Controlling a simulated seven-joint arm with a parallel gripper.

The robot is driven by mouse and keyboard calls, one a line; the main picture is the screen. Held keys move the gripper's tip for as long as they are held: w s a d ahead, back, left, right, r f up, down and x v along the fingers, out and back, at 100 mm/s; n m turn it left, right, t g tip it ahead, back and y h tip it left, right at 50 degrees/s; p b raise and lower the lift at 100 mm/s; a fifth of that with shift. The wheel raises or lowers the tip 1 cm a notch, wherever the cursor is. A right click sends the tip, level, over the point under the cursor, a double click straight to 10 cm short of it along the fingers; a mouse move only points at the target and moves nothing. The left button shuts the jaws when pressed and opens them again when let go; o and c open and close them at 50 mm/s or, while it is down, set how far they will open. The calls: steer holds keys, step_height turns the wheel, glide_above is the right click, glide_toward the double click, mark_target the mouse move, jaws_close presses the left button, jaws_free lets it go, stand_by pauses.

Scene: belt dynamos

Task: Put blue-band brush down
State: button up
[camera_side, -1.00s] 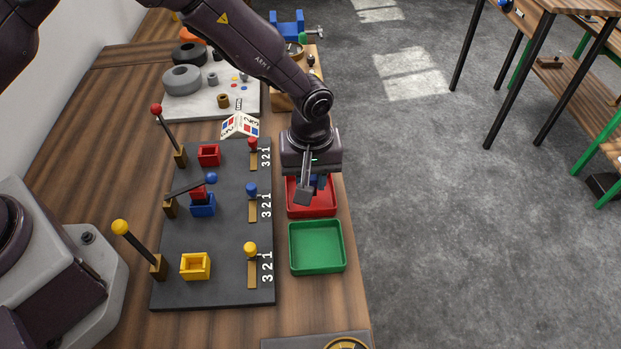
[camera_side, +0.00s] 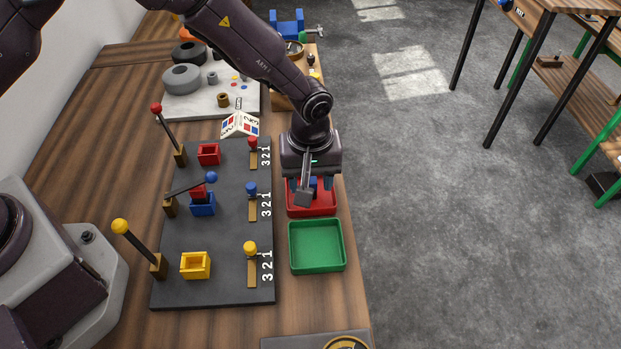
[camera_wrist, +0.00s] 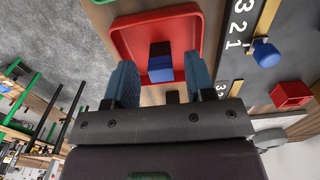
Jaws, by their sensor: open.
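The blue-band brush (camera_wrist: 160,68) is a small dark block with a blue band. It is at the red tray (camera_wrist: 118,42), within its walls in the wrist view. In the side view its blue part (camera_side: 313,184) shows between my fingers, partly covered by my gripper. My gripper (camera_wrist: 160,82) is open, with one blue-grey finger on each side of the brush and a gap to each. In the side view my gripper (camera_side: 311,184) is low over the red tray (camera_side: 318,210). I cannot tell exactly how the brush's underside rests.
An empty green tray (camera_side: 317,247) stands in front of the red one. A dark board (camera_side: 225,285) to the left carries levers, a red holder (camera_side: 209,154), a blue holder (camera_side: 203,205) with a red block in it, and a yellow holder (camera_side: 195,266). The table edge is close on the right.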

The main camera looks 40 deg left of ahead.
mark_target(310, 184)
step_height(310, 184, up, 12)
stand_by(0.4)
steer(key=s+a+r+m+t, duration=0.1)
steer(key=s+a+r+m, duration=0.15)
steer(key=a+r, duration=0.65)
steer(key=s+a+r+m+t, duration=0.2)
steer(key=s+a+r, duration=0.3)
steer(key=s, duration=0.5)
steer(key=s+a+r+m+t, duration=0.2)
steer(key=s+a+r+m, duration=0.2)
steer(key=s, duration=0.5)
steer(key=shift+s+a+r+t, duration=0.3)
steer(key=shift+s+a+r, duration=0.15)
steer(key=shift+r, duration=0.15)
